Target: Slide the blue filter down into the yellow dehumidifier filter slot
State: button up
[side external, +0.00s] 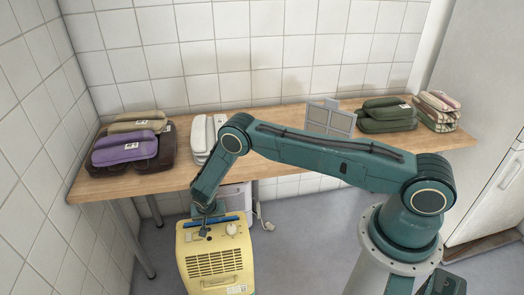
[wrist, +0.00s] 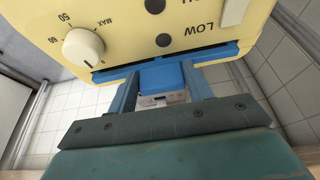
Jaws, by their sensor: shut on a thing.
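The yellow dehumidifier (side external: 214,265) stands on the floor in front of the bench. Its top, with a white dial and a LOW mark, fills the upper part of the wrist view (wrist: 125,25). The blue filter (side external: 230,219) shows as a blue strip along the dehumidifier's top. In the wrist view its long edge (wrist: 222,54) lies along a dark slot line, and the rest of it is hidden. My gripper (wrist: 160,78) is shut on the filter's raised blue tab, one finger on each side. My gripper (side external: 207,212) points down over the dehumidifier in the side view.
A wooden bench (side external: 285,126) runs along the tiled wall. It holds folded bundles, including a purple one (side external: 123,149) and a green one (side external: 385,114), and grey framed panels (side external: 330,118). A pale box (side external: 239,197) and a cable (side external: 263,216) are behind the dehumidifier. Grey floor is open around it.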

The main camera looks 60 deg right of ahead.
jog(key=shift+f, duration=0.8)
jog(key=o, duration=1.3)
jog(key=shift+c, duration=0.2)
jog(key=shift+s, duration=0.1)
jog(key=v, duration=1.3)
jog(key=shift+r, duration=0.45)
jog(key=shift+a, duration=0.1)
